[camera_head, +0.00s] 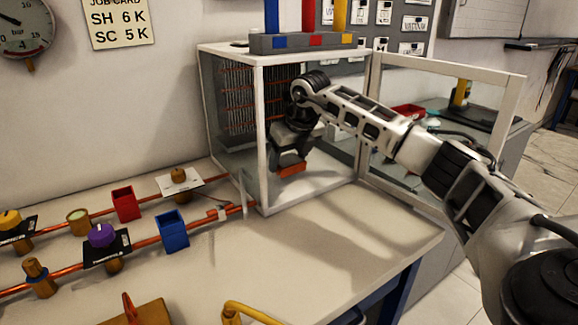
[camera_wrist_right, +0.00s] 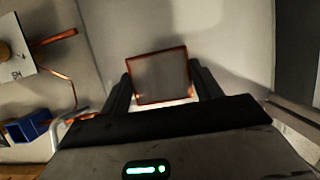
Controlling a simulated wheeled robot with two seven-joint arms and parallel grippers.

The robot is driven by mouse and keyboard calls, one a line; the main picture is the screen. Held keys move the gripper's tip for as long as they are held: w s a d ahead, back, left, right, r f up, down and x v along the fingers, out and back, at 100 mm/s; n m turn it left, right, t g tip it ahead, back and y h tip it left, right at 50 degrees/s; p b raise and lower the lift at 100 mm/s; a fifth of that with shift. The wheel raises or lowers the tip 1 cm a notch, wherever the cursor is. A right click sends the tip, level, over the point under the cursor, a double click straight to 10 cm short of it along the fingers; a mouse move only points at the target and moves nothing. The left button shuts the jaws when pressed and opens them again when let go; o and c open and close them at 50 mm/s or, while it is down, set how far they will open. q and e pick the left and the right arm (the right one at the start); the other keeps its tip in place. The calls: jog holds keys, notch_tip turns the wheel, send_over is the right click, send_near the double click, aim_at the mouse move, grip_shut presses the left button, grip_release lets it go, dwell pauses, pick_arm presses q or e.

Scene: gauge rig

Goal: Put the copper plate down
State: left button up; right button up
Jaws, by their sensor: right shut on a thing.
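My right gripper (camera_head: 290,160) reaches inside the white-framed clear cabinet (camera_head: 263,135), low over its floor. It is shut on the copper plate (camera_head: 291,170), which shows as a small orange piece under the fingers. In the right wrist view the plate (camera_wrist_right: 158,78) is a dark square with a copper-coloured rim, held between the two fingers. Whether its lower edge touches the cabinet floor I cannot tell. My left gripper is not in view.
The cabinet door (camera_head: 440,125) stands open on the right. A grey block with coloured posts (camera_head: 303,43) sits on the cabinet top. Left of the cabinet are copper pipes, a red box (camera_head: 125,204) and a blue box (camera_head: 172,231).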

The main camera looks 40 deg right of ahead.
jog(key=shift+f, duration=1.15)
jog(key=shift+f, duration=0.15)
jog(key=o, duration=1.3)
jog(key=shift+c, duration=0.2)
